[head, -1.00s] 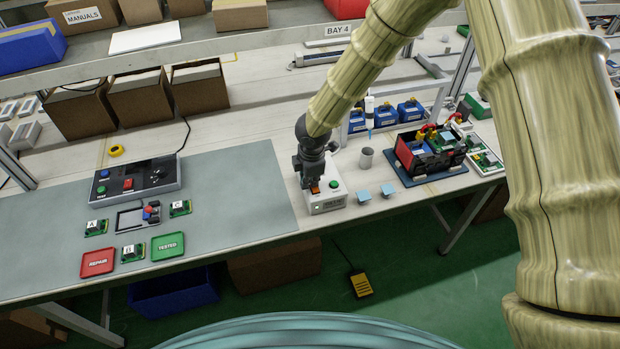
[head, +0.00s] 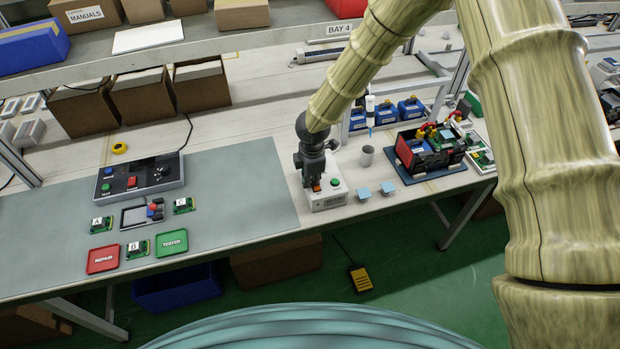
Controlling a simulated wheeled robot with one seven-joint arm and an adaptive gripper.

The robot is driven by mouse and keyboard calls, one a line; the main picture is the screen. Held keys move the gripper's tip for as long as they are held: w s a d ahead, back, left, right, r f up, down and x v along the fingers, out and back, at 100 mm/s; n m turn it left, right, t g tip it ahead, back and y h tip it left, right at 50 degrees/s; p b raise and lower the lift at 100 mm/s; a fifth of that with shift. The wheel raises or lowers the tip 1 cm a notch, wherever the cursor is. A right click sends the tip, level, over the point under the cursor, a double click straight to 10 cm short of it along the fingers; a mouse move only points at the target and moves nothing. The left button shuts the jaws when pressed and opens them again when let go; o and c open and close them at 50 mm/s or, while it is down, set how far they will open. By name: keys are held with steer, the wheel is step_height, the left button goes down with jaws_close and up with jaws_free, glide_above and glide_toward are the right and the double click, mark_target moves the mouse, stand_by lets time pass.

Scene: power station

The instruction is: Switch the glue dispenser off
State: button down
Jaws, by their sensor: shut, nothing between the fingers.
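The glue dispenser (head: 328,198) looks to be the small white box at the front edge of the bench, right of the grey-green mat. It has a green button (head: 335,183) on top and an orange-red rocker switch (head: 316,186) to its left. My dark gripper (head: 312,182) is shut and empty, pointing down over the left part of the box. Its tips are at the switch and partly cover it; I cannot tell if they touch. No lit green lamp stands out on the box's front.
A grey cup (head: 367,156) and two light-blue pads (head: 376,190) are right of the box. A red-and-black case (head: 430,150) stands farther right. A control panel (head: 140,178), small boards and red and green trays are on the mat (head: 240,190) at left.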

steer(key=shift+s+d, duration=0.15)
steer(key=shift+s, duration=0.5)
steer(key=shift+r, duration=0.15)
steer(key=r+p, duration=0.3)
steer(key=shift+s+r, duration=0.25)
steer(key=shift+r, duration=0.15)
step_height(320, 180, up, 10)
steer(key=s+b, duration=0.1)
steer(key=b, duration=0.2)
steer(key=shift+s+d, duration=0.15)
steer(key=shift+d, duration=0.1)
steer(key=shift+f, duration=0.15)
